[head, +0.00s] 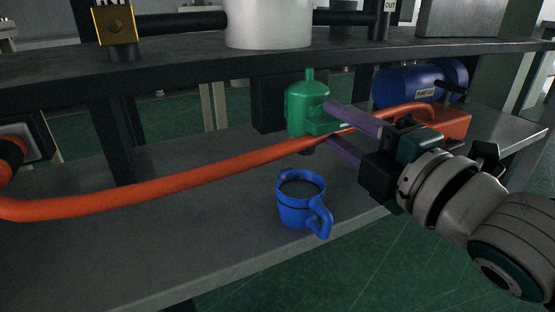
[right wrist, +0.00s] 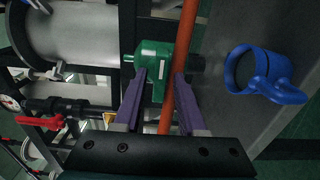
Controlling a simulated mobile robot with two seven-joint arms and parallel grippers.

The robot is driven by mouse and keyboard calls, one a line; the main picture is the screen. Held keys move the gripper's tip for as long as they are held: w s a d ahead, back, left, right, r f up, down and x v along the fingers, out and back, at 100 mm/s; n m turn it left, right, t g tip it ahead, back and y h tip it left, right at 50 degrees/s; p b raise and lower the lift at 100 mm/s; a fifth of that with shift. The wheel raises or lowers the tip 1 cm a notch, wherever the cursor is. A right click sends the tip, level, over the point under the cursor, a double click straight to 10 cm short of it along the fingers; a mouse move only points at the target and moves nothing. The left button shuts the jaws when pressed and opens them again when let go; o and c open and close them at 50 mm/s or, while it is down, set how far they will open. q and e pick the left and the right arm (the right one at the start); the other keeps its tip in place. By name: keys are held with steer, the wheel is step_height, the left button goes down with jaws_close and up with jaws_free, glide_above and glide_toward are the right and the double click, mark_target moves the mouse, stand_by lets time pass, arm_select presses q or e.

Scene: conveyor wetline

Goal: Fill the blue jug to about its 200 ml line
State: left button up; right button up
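The blue jug (head: 291,212) stands upright on the grey lower shelf, its handle towards the front right. A dark line runs around it below the rim; its inside is dark, so I cannot tell what it holds. It also shows in the right wrist view (right wrist: 262,74). A green tap (head: 304,105) with a dark spout sits above and behind the jug in the picture. My right gripper (head: 328,123), with purple fingers, is open at the tap's right side. In the right wrist view its fingertips (right wrist: 160,74) stand apart before the green tap (right wrist: 153,55). Contact is unclear. My left gripper is out of view.
An orange hose (head: 180,184) crosses the shelf and passes behind the right fingers. A blue pump (head: 400,85) stands at the back right. A white tank (head: 268,22) is on the upper shelf.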

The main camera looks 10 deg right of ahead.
steer(key=shift+o, duration=0.5)
steer(key=shift+s, duration=0.1)
steer(key=shift+s+d+r+p, duration=0.1)
steer(key=shift+s+d+p, duration=0.05)
steer(key=shift+s+p, duration=0.2)
steer(key=p+v, duration=0.2)
steer(key=v, duration=0.4)
steer(key=shift+p, duration=0.3)
